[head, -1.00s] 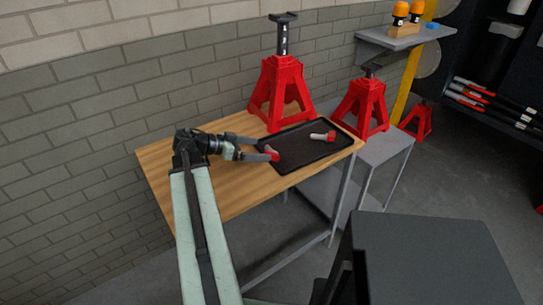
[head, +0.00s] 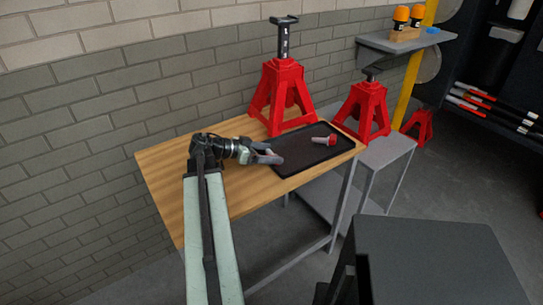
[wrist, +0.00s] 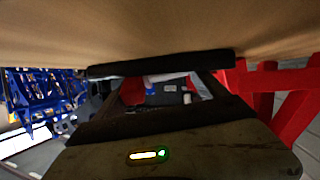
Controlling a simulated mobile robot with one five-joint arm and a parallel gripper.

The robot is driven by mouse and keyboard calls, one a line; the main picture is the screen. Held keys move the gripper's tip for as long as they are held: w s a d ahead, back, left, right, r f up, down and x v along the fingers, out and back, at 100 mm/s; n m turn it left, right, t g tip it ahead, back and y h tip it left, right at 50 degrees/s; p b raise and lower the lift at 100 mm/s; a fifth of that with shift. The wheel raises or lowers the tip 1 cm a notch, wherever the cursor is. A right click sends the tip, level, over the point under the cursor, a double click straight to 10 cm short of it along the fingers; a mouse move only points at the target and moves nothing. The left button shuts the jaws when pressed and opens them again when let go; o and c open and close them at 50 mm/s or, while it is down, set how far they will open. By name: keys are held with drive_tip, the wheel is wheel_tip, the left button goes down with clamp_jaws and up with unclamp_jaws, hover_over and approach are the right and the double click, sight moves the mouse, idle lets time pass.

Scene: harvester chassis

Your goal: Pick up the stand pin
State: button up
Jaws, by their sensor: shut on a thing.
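My gripper (head: 270,155) is at the left end of the black tray (head: 290,165) on the wooden table, low over its edge. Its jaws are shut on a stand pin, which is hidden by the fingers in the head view. In the wrist view a red patch (wrist: 131,92) shows beyond the gripper body; I cannot tell whether it is the pin's head.
A tall red jack stand (head: 284,95) stands behind the tray, close to my gripper. A smaller red stand (head: 366,105) is on a lower grey table to the right. A brick wall (head: 90,120) runs behind. The left part of the wooden table (head: 165,170) is clear.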

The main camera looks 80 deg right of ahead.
wheel_tip(320, 180, up, 10)
drive_tip(key=p, duration=1)
drive_tip(key=shift+r, duration=0.15)
